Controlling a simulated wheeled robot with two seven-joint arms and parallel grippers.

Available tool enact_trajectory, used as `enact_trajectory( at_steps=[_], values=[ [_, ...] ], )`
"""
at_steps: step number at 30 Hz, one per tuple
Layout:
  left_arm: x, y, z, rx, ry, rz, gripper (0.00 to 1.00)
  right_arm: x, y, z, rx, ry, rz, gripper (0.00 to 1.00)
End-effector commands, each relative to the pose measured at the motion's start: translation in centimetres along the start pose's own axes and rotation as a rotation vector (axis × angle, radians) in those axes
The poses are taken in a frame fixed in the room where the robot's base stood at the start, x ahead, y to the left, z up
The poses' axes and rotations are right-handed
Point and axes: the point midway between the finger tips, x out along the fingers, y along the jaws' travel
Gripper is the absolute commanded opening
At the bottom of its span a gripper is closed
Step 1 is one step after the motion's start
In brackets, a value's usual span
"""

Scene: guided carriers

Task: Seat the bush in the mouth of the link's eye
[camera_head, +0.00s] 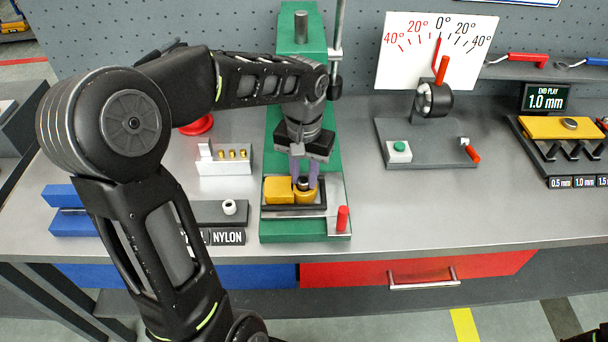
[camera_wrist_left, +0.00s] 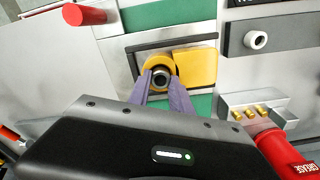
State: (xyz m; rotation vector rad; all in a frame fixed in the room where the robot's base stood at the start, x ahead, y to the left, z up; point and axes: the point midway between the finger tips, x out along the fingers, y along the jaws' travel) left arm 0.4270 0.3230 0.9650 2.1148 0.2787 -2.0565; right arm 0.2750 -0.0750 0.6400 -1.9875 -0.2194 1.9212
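The yellow link (camera_head: 279,190) lies in a dark-edged holder on the green press base, with its round eye (camera_head: 306,196) at the right end. In the left wrist view the eye (camera_wrist_left: 149,62) is a yellow ring. How deep the bush sits is hidden by the fingers.
A green press column (camera_head: 301,60) stands behind. A red handle (camera_head: 342,219) is at the holder's right. A grey block with brass pins (camera_head: 225,160) and a stand with a white bush (camera_head: 229,207) are at left. A dial gauge (camera_head: 436,50) stands right. The front bench right of the press is clear.

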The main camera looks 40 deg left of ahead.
Motion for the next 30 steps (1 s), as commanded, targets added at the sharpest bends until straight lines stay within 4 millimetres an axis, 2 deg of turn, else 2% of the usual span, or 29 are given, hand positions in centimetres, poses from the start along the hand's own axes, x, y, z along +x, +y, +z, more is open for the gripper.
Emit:
enact_trajectory(
  at_steps=[1, 6, 7, 20, 21, 25, 30],
  values=[
    [1.4, 0.1, 0.8, -0.005, -0.034, 0.005, 0.46, 0.2, 0.1, 0.0, 0.000, 0.000, 0.000, 0.36],
    [-0.2, 0.0, 0.8, -0.006, -0.034, 0.004, 0.47, -1.0, -0.3, 0.1, 0.002, -0.003, 0.003, 0.36],
    [-0.2, 0.1, 0.8, -0.005, -0.032, 0.004, 0.47, -0.5, -0.1, 0.1, 0.002, -0.002, 0.003, 0.36],
    [-9.5, 0.2, 0.3, 0.002, -0.020, 0.003, 0.47, -0.3, -0.1, 0.1, 0.001, -0.001, 0.002, 0.36],
    [-10.5, 0.1, 0.3, 0.002, -0.022, 0.002, 0.47, -0.9, -0.3, 0.1, 0.002, -0.002, 0.002, 0.36],
    [-11.9, 0.1, 0.3, 0.002, -0.023, 0.001, 0.47, -1.3, -0.4, 0.1, 0.003, -0.003, 0.004, 0.36],
    [-12.3, 0.1, 0.3, 0.002, -0.023, 0.001, 0.47, -1.3, -0.4, 0.2, 0.004, -0.004, 0.005, 0.36]
  ],
)
